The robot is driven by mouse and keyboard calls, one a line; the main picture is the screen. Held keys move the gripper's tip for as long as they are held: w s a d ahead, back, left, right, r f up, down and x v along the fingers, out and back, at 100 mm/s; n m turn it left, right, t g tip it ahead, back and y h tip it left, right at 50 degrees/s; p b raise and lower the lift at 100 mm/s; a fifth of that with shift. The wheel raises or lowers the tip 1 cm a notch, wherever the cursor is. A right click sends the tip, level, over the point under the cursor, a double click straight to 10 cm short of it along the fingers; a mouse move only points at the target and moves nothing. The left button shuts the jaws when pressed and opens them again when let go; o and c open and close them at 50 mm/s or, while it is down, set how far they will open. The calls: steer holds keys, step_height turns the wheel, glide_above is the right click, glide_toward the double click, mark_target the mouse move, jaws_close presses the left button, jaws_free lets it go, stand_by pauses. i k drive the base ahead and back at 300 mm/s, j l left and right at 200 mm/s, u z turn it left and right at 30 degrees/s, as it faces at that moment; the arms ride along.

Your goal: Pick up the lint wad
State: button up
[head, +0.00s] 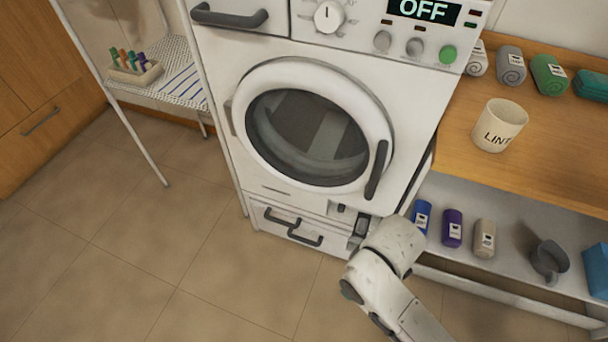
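I cannot make out a lint wad in this head view. A white cup marked "LINT" (499,126) stands upright on the wooden shelf right of the washer or dryer. My gripper (360,227) is at the lower right front of the machine, by a small dark recess or panel (341,208). My white wrist and forearm cover much of this spot. The fingers are small and partly hidden, so I cannot tell whether they are open or hold anything.
The white machine (222,60) has its round door (309,125) shut and its display reads OFF. Rolled towels (549,75) line the upper shelf (560,160). Bottles (452,228) and a grey jug (549,261) stand on the lower shelf. The tiled floor (130,230) at left is clear.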

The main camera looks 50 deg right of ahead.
mark_target(362, 223)
steer(key=k+l+z, duration=0.1)
steer(key=k+l, duration=0.25)
steer(key=k, duration=0.25)
steer(key=k+l+z, duration=0.15)
steer(key=k+l, duration=0.25)
steer(key=k, duration=0.2)
